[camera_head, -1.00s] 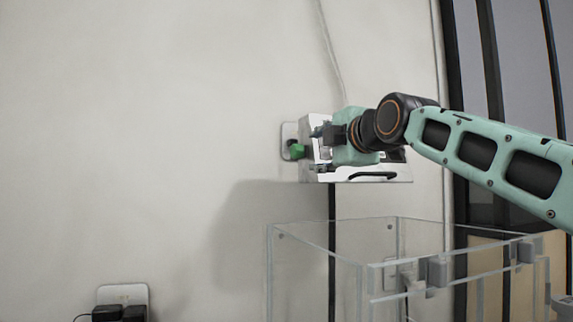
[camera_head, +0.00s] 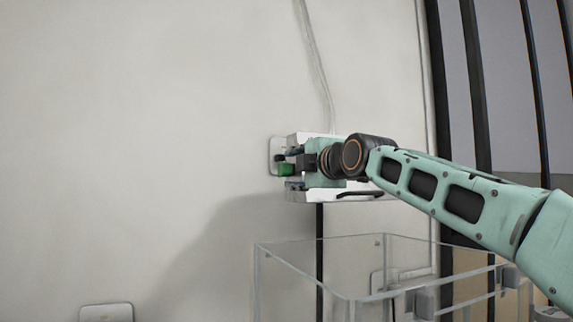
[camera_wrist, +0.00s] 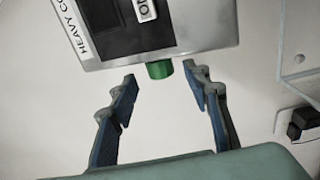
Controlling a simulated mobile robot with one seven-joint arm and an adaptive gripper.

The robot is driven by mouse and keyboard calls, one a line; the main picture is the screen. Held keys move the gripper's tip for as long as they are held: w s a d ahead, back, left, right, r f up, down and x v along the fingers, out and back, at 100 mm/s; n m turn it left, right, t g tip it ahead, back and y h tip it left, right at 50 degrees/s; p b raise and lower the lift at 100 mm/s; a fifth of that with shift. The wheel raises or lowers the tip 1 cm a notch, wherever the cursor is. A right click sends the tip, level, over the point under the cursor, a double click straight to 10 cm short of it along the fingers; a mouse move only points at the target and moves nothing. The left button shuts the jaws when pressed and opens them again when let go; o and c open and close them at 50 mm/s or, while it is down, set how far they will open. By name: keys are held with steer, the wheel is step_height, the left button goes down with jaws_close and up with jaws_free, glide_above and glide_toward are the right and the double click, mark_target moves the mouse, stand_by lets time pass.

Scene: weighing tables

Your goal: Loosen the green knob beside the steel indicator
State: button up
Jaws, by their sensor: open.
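The green knob (camera_head: 286,168) sticks out from the side of the steel indicator (camera_head: 312,138) on the wall. In the wrist view the knob (camera_wrist: 160,70) shows at the lower edge of the steel indicator (camera_wrist: 216,22), which carries a dark panel and a "HEAVY C..." label. My gripper (camera_wrist: 160,76) is open, with one blue finger on each side of the knob. The knob lies near the level of the fingertips, with a gap on both sides; I see no contact. In the head view my gripper hides much of the indicator.
A clear-walled box (camera_head: 305,275) stands below the indicator. A cable (camera_head: 318,60) runs up the wall above it. A wall plate (camera_head: 106,312) is at lower left. A socket with a black plug (camera_wrist: 303,122) shows at right in the wrist view. The wall at left is bare.

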mark_target(287, 169)
steer(key=shift+p+x, duration=0.95)
steer(key=shift+x, duration=1.1)
steer(key=c, duration=1.2)
steer(key=shift+o, duration=0.2)
